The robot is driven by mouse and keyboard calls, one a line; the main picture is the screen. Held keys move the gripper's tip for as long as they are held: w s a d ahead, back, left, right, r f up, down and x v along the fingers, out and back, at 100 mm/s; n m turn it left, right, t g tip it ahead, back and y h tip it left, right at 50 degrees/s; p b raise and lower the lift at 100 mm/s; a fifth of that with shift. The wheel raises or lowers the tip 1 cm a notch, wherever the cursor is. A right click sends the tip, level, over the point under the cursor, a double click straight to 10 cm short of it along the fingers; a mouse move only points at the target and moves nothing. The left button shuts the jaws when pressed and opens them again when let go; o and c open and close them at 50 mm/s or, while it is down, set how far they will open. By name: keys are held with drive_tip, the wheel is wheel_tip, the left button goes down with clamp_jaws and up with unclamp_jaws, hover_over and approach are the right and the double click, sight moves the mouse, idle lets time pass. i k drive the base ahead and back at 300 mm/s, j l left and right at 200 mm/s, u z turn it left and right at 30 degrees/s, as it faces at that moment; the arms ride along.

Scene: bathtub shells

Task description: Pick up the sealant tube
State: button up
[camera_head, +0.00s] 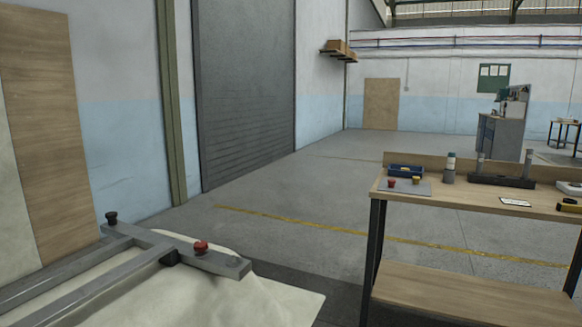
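A small upright cylinder (450,167) stands on the wooden workbench (405,187) at the right. It has a pale upper part, a dark band and a grey lower part. It may be the sealant tube, but it is too small for me to be certain. Nothing touches it from above. My gripper is not in view.
Near the cylinder are a blue tray (406,170), a grey mat (411,189) with red and yellow knobs, and a black rack (500,180). A grey frame (150,238) lies over a cream shell (265,295) at lower left. Open floor (300,215) separates them.

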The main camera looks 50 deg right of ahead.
sight(451, 158)
drive_tip(key=z, duration=2.45)
drive_tip(key=u, duration=2.7)
drive_tip(key=z, duration=2.6)
